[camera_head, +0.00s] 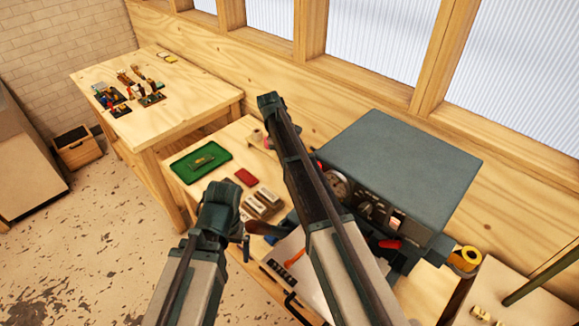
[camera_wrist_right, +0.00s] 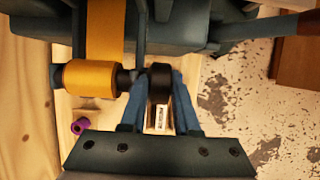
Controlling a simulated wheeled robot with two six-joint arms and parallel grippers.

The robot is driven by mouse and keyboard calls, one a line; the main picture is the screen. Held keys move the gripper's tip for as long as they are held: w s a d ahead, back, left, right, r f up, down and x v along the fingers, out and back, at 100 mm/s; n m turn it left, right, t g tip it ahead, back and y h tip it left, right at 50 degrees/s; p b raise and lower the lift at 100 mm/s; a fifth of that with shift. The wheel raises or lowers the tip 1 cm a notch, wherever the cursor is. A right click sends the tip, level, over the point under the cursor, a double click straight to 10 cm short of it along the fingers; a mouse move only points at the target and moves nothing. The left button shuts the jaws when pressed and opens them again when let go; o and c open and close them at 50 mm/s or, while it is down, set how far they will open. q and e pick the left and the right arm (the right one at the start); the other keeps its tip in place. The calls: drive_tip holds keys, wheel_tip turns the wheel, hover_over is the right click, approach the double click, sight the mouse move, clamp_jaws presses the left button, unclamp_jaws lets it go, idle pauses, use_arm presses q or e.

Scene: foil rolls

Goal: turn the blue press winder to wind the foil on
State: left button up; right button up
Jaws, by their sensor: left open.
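The blue-grey press (camera_head: 400,170) stands on the bench at the right of the head view. A gold foil roll (camera_wrist_right: 95,78) sits on a dark shaft in the right wrist view, its foil strip running up to the press body. A black winder knob (camera_wrist_right: 160,84) is at the right end of this shaft. My right gripper (camera_wrist_right: 162,78) has one blue finger on each side of the knob and looks shut on it. In the head view the right gripper cannot be made out. My left gripper (camera_head: 246,243) is open, over the front of the bench, apart from the press.
A green tray (camera_head: 200,161), a red block (camera_head: 246,177) and several pale blocks (camera_head: 262,203) lie left of the press. A yellow roll (camera_head: 465,259) is at its right. A purple roll (camera_wrist_right: 80,126) lies on the wood. A second table (camera_head: 165,115) stands behind, left.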

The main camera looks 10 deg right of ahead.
clamp_jaws()
drive_tip(key=shift+s, duration=0.1)
drive_tip(key=shift+s+d+r+p, duration=0.1)
drive_tip(key=shift+s+r+p, duration=0.1)
drive_tip(key=shift+p, duration=0.15)
drive_tip(key=shift+s+t+y, duration=0.1)
drive_tip(key=shift+t+y, duration=0.3)
drive_tip(key=shift+t, duration=0.2)
drive_tip(key=shift+w+f+t+y+p, duration=0.2)
drive_tip(key=shift+t+y+p, duration=0.2)
drive_tip(key=shift+t, duration=0.1)
drive_tip(key=o, duration=0.7)
unclamp_jaws()
drive_tip(key=shift+c, duration=0.2)
